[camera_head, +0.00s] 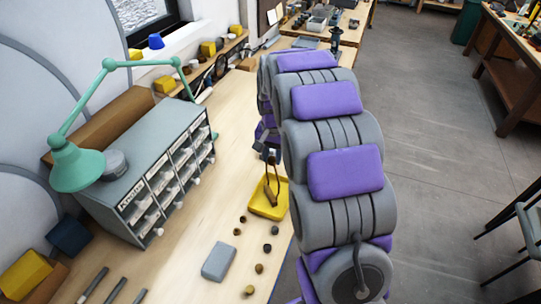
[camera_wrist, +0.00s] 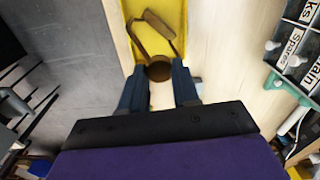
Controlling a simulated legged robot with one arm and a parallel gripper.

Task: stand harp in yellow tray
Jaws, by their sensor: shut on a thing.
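The harp (camera_head: 272,191) is a thin brown loop that hangs below my gripper (camera_head: 270,158) over the yellow tray (camera_head: 264,210). In the wrist view, the harp (camera_wrist: 160,26) lies against the tray's yellow (camera_wrist: 180,14), with a round brown end between the two dark fingers of my gripper (camera_wrist: 158,82). My gripper is shut on the harp. The tray sits near the bench's right edge. I cannot tell whether the harp's lower end touches the tray floor.
Several small brown and dark knobs (camera_head: 267,248) and a grey block (camera_head: 219,261) lie in front of the tray. A grey drawer cabinet (camera_head: 140,165) with a green lamp (camera_head: 78,168) stands to the left. Bench space between cabinet and tray is clear.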

